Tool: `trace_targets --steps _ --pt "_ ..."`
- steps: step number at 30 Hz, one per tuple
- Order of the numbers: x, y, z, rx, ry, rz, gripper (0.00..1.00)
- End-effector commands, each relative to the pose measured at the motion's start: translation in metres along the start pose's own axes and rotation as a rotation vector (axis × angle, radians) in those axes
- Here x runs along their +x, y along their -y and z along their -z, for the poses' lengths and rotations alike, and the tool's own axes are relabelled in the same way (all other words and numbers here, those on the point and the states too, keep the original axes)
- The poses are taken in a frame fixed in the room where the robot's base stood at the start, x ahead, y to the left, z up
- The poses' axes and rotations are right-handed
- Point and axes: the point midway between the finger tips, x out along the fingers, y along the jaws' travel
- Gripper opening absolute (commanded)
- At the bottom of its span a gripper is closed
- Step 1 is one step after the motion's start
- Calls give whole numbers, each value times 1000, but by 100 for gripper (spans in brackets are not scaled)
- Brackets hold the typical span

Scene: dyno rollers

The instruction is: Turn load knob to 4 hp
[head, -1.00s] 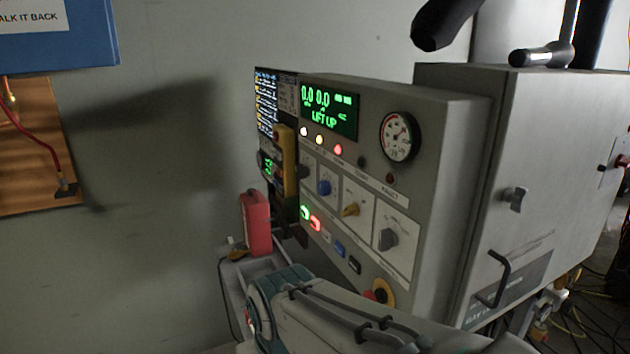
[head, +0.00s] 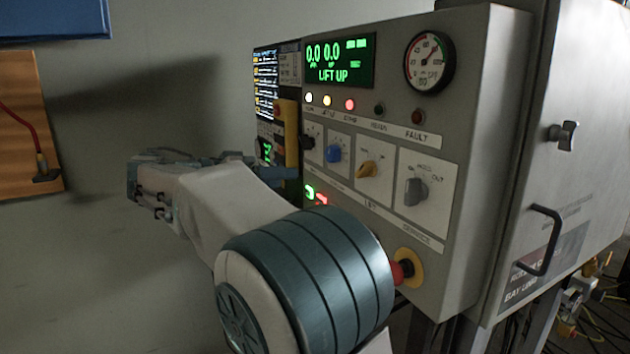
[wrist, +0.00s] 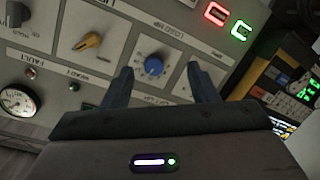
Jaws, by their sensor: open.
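The control panel carries a row of knobs: a black one (head: 308,142), a blue one (head: 334,153), a yellow one (head: 369,168) and a grey one (head: 415,191). In the wrist view the blue knob (wrist: 154,65) shows between the fingertips of my gripper (wrist: 160,72), which is open and empty. Lettering that looks like "LOAD HP" is near the blue knob, but its scale marks are too small to read. The yellow knob (wrist: 88,42) is left of the fingers. In the head view my arm bends toward the panel from the left; contact cannot be told.
The display (head: 338,62) reads 0.0 0.0 and LIFT UP. A red stop button (head: 401,271) sits low on the panel near my arm. A yellow pendant (head: 288,135) hangs at the panel's left edge. A door handle (head: 540,241) juts out at right.

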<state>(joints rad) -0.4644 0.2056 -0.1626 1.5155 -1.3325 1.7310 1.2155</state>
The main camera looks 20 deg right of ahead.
Motion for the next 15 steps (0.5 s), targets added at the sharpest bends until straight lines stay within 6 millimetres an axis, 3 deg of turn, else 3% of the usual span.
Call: trace_targets --steps 3,7,11,15 --pt "-20 7 13 134 -96 -69 53" --pt "-28 5 22 205 -143 -101 53" --pt "-17 2 26 217 -149 -108 53" --pt "10 -2 29 215 -147 -108 53"
